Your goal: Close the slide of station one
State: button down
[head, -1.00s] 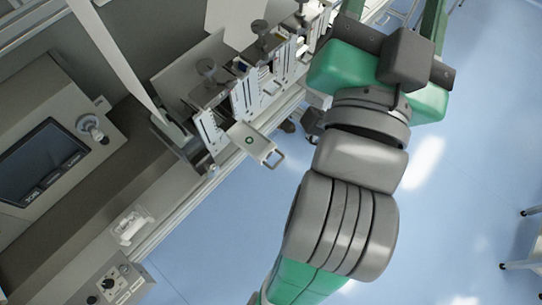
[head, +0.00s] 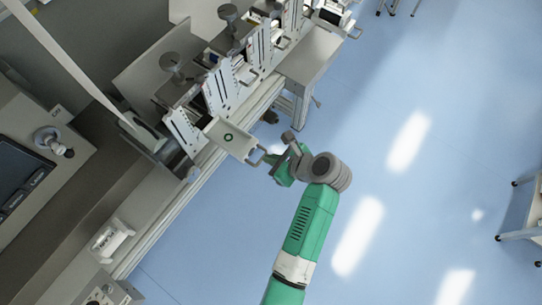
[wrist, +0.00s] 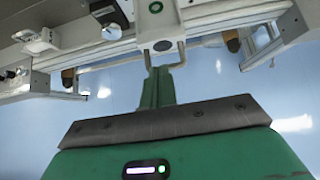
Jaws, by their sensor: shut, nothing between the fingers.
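A pale slide (head: 228,137) with a green ring mark sticks out from the nearest station of the machine row in the head view. A metal loop handle (head: 257,157) is on its outer end. In the wrist view the slide (wrist: 161,30) is at the top middle, and its handle (wrist: 166,62) hangs toward me. My gripper (head: 273,160) is shut and empty, just outside the handle. In the wrist view its fingers (wrist: 157,80) point at the handle. I cannot tell whether they touch it.
More stations (head: 262,45) stand in a row beyond, with another handle (head: 334,28) sticking out at the far end. The machine's long rail (head: 182,200) runs along the front. The blue floor (head: 430,170) to the right is open.

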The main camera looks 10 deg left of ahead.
aim_at(250, 154)
jog(key=x, duration=0.6)
jog(key=shift+w+a+f, duration=0.15)
jog(key=shift+a+f, duration=0.05)
